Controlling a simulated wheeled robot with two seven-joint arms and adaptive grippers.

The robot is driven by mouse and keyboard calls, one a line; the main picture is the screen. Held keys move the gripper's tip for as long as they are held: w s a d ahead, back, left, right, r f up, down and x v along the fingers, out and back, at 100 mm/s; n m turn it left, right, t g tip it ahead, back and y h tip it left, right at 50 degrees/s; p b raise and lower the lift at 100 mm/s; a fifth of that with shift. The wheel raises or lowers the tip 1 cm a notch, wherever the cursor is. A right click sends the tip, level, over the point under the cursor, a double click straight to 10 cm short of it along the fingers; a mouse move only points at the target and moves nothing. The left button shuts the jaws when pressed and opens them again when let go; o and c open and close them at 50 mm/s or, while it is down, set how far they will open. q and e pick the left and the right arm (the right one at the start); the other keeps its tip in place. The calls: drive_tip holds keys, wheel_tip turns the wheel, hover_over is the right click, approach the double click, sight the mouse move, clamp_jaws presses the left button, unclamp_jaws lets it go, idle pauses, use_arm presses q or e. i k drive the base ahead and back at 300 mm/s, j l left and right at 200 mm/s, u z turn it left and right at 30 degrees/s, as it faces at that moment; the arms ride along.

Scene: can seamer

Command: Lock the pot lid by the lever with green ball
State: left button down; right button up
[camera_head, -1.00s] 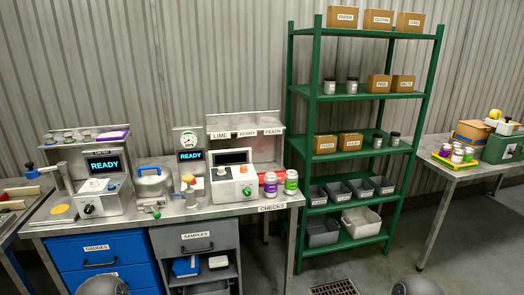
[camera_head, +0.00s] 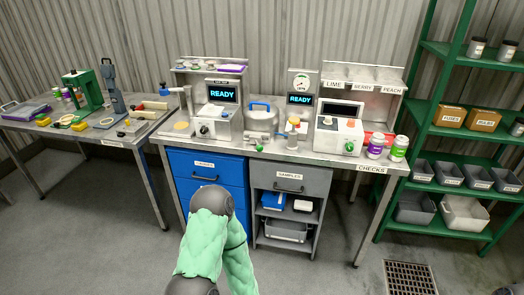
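The pot (camera_head: 262,123) is a silver vessel on the steel bench, between two machines. Its lid (camera_head: 260,109) sits on top and carries a blue handle. The lever's green ball (camera_head: 259,147) is low at the pot's front, near the bench edge. The lever itself is too small to make out, and I cannot tell whether it is locked. Neither of my grippers shows; only parts of my arm are visible at the bottom, in front of the bench and apart from the pot.
Left of the pot stands a machine with a READY screen (camera_head: 223,94). Close on its right are a gauge stand (camera_head: 300,86) and a white control box (camera_head: 339,136). Purple-labelled (camera_head: 376,146) and green-labelled (camera_head: 398,149) jars stand at the bench's right end. Floor is open at left.

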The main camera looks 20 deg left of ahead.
sight(260, 147)
drive_tip(key=i+j, duration=0.25)
drive_tip(key=i, duration=0.25)
drive_tip(key=i+j, duration=0.25)
drive_tip(key=i, duration=0.3)
drive_tip(key=i+j, duration=0.3)
drive_tip(key=i, duration=0.2)
